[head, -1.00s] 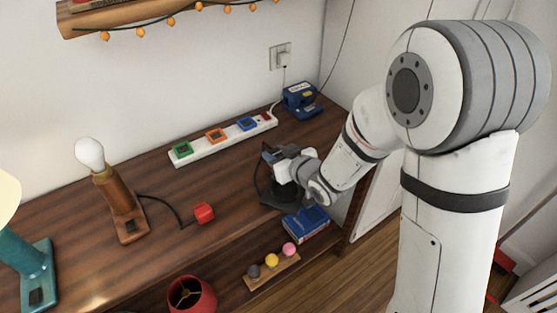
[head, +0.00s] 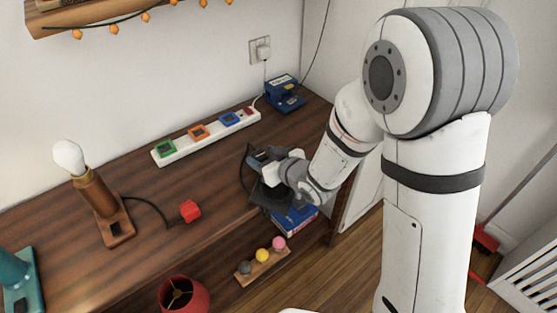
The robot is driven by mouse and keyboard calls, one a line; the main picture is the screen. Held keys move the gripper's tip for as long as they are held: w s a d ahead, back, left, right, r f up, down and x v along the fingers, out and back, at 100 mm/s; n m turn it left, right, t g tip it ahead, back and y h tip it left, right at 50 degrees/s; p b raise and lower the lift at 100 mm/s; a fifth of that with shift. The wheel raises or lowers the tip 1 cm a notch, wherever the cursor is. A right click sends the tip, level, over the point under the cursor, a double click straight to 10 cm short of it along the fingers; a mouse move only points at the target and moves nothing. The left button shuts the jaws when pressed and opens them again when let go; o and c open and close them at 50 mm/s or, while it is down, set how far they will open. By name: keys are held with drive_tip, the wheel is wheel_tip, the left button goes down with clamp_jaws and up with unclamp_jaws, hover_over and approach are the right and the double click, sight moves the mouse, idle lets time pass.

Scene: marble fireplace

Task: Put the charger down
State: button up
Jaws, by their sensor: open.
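My gripper (head: 262,172) is open at the right end of the wooden top, seen from behind and above. A dark object with a looping black cable (head: 247,160) is at its jaws and is partly hidden by them. I cannot tell whether this is the charger or whether it touches the jaws. A blue device (head: 283,93) with a pale label stands at the back right by the wall, apart from my gripper. A white power strip (head: 180,150) with green, orange and blue framed sockets lies along the wall.
A bulb lamp (head: 96,195) with a red plug (head: 189,211) stands left. A blue box (head: 296,218) lies below my gripper, partly covered. Small balls on a wooden strip (head: 262,268) and a red pot (head: 183,297) sit lower.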

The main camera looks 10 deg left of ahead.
drive_tip(key=v, duration=0.4)
drive_tip(key=shift+r, duration=0.2)
drive_tip(key=shift+s+d+f+b, duration=0.1)
drive_tip(key=shift+s+d+b, duration=0.15)
drive_tip(key=shift+b, duration=0.5)
drive_tip(key=shift+d+b, duration=0.1)
drive_tip(key=shift+b, duration=1.05)
drive_tip(key=b+v, duration=0.2)
drive_tip(key=b, duration=0.2)
drive_tip(key=shift+d+b, duration=0.1)
drive_tip(key=shift+b, duration=0.2)
drive_tip(key=shift+s+d+r, duration=0.55)
drive_tip(key=shift+d+r, duration=0.05)
drive_tip(key=shift+r, duration=0.05)
drive_tip(key=shift+s+d+r, duration=0.25)
drive_tip(key=shift+s+d, duration=0.2)
drive_tip(key=shift+d, duration=0.05)
